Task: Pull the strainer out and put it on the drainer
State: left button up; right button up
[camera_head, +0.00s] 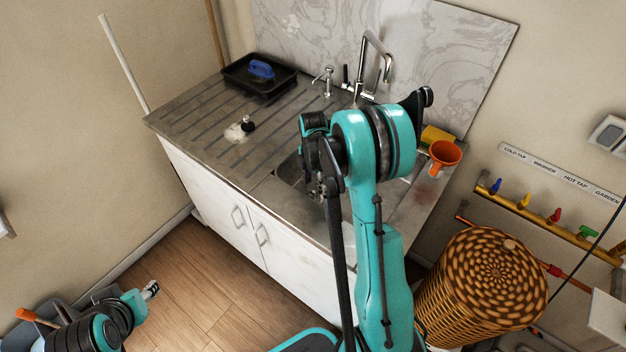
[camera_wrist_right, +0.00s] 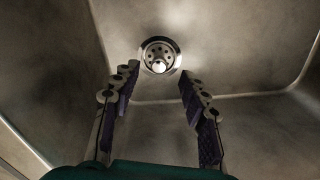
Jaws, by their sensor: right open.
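The strainer (camera_wrist_right: 160,55) is a round metal piece with holes and a small bright knob, seated in the drain at the bottom of the sink (camera_wrist_right: 240,60). In the right wrist view my right gripper (camera_wrist_right: 158,80) is open, its two padded fingers apart, with the strainer just beyond and between the fingertips. Nothing is between the fingers. In the head view my right arm hides much of the sink and the strainer. The drainer (camera_head: 200,125) is the grooved metal surface left of the sink. My left gripper (camera_head: 150,289) is low at the left, away from the counter.
A black tray (camera_head: 236,82) with a blue brush (camera_head: 262,69) stands at the back of the drainer. A small black-knobbed item (camera_head: 247,123) lies on a whitish patch there. The tap (camera_head: 377,55) rises behind the sink. An orange funnel (camera_head: 444,153) and wicker basket (camera_head: 480,285) are right.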

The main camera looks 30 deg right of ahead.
aim_at(313, 192)
notch_tip(313, 192, down, 6)
jog(key=shift+r+b, duration=0.25)
jog(key=shift+b, duration=0.6)
grip_shut()
